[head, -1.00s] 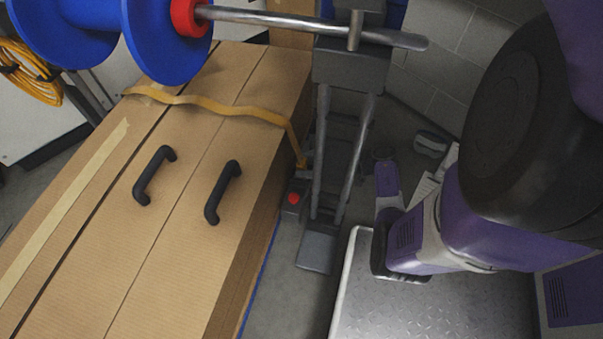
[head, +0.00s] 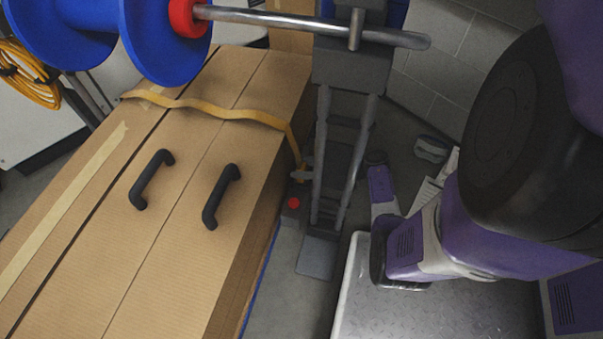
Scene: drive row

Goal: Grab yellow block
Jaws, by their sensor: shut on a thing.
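I see no yellow block in the head view. The only yellow things are a strap (head: 215,111) lying across the cardboard boxes and a coiled cable (head: 28,78) at the left edge. My purple and black arm fills the right side and reaches down and left over a metal plate. My gripper cannot be made out, so what it holds does not show.
Long cardboard boxes (head: 190,235) with black handles (head: 221,197) fill the left. A blue reel (head: 165,35) on a metal bar (head: 270,18) hangs above them. A grey metal stand (head: 345,150) is in the middle. A ridged metal plate (head: 440,312) lies lower right.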

